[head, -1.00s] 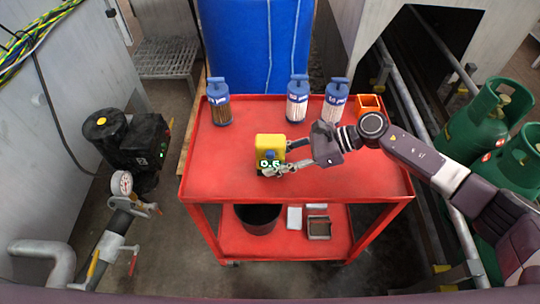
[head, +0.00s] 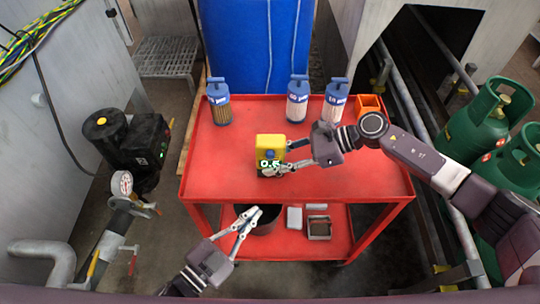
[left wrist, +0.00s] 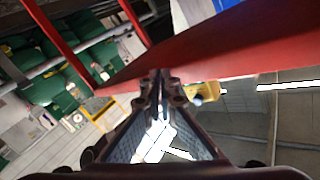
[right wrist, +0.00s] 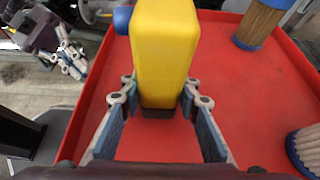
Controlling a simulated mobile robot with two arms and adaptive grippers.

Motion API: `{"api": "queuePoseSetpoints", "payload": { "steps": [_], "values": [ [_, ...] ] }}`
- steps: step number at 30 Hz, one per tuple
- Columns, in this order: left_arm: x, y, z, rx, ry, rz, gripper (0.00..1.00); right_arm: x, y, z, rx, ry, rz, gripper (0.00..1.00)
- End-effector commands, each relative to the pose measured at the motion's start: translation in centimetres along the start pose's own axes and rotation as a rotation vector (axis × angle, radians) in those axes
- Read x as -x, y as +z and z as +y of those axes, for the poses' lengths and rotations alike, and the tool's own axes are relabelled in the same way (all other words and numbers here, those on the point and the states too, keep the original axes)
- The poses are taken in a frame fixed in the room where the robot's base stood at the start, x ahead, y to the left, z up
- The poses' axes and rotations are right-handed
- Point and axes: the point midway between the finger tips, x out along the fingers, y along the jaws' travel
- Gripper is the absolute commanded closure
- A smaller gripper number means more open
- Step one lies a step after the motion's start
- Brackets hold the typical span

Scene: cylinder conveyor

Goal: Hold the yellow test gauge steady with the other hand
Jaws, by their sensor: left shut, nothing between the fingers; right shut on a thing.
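The yellow test gauge (head: 270,142) stands upright on the red cart top (head: 222,170), its display facing the front and partly covered by fingers. My right gripper (head: 272,168) is shut on the gauge's lower part, with a finger on either side of the yellow body (right wrist: 165,50) in the right wrist view. My left gripper (head: 254,210) is shut and empty, in front of the cart's front edge and below the top's level. It also shows at the upper left in the right wrist view (right wrist: 72,62). In the left wrist view its fingertips (left wrist: 159,76) meet.
Blue-capped filter cylinders (head: 298,103) and an orange box (head: 369,104) line the cart's back edge. The lower shelf (head: 285,245) holds a dark bucket (head: 262,222) and small trays. The left part of the cart top is clear.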

Motion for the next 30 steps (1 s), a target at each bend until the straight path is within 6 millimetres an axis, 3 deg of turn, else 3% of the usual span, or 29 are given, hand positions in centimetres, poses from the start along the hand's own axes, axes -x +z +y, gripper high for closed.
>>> {"api": "queuePoseSetpoints", "payload": {
  "steps": [1, 3, 6, 10, 15, 30],
  "values": [
    [0.0, -2.3, -0.2, -0.022, 0.006, 0.048, 1.00, 0.0, 0.0, -0.1, 0.000, -0.002, 0.000, 0.99],
    [0.1, -5.1, -0.5, -0.063, 0.010, 0.104, 1.00, 0.0, 0.0, -0.1, 0.000, -0.002, 0.000, 0.99],
    [0.3, -8.3, -0.7, -0.108, 0.015, 0.169, 1.00, 0.0, 0.0, -0.1, 0.000, -0.002, 0.000, 0.99],
    [0.6, -10.9, -0.8, -0.144, 0.018, 0.222, 1.00, 0.0, 0.0, -0.1, 0.000, -0.002, 0.000, 0.99],
    [0.8, -12.1, -0.9, -0.159, 0.019, 0.245, 1.00, 0.0, 0.0, -0.1, 0.000, -0.001, 0.000, 0.99],
    [-0.3, -11.7, -1.6, -0.161, 0.018, 0.244, 1.00, 0.0, 0.0, 0.0, 0.000, -0.001, 0.000, 0.99]
  ]
}}
